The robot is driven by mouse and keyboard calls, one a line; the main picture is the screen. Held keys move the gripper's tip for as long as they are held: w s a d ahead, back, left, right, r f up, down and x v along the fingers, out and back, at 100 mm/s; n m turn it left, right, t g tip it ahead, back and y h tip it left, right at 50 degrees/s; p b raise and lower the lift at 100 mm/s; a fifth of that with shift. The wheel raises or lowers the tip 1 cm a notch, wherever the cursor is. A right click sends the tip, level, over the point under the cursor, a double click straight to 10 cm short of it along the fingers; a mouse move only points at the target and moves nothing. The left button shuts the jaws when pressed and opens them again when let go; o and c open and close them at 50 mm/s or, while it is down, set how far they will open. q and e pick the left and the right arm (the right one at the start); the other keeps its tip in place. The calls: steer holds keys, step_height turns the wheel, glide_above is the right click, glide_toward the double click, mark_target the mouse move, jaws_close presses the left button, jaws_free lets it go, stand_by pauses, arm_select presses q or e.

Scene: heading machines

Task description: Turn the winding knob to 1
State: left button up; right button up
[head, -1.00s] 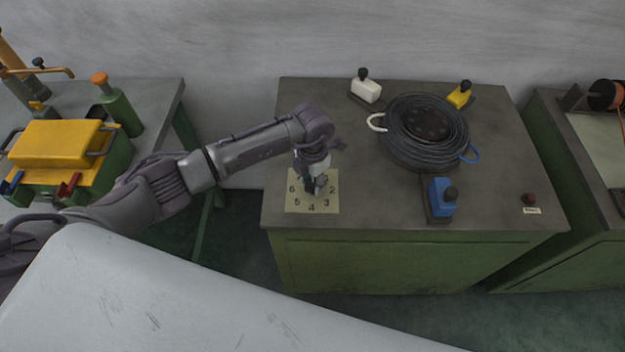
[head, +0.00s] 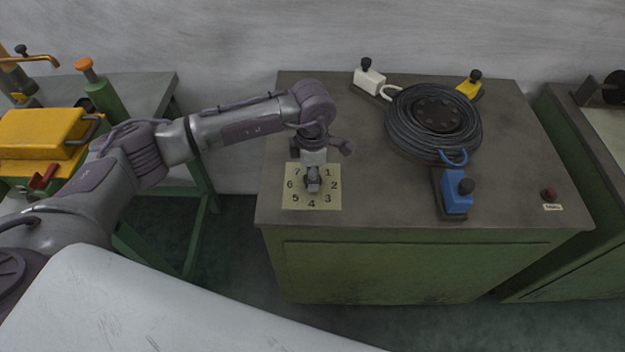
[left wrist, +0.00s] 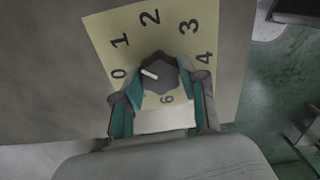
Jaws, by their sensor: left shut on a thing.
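The winding knob (left wrist: 160,72) is dark with a white pointer, on a cream dial plate (head: 292,199) with black numbers. In the left wrist view its pointer aims left and slightly up, near the 0 and a little toward the 1. My left gripper (head: 313,186) points down over the plate's middle and is shut on the knob; in the left wrist view its fingers (left wrist: 160,92) stand on either side of it. In the head view the gripper hides the knob and the top number. My right gripper is not in view.
A coil of dark cable (head: 410,140) lies right of the dial, its white loop by a white block (head: 369,79) and its blue loop by a blue block (head: 456,195). Another bench holds a yellow-topped box (head: 40,130).

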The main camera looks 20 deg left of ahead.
arm_select(q)
steer(key=shift+m+b, duration=0.45)
steer(key=shift+m, duration=0.15)
steer(key=o, duration=1.1)
steer(key=shift+o, duration=0.2)
step_height(320, 180, up, 12)
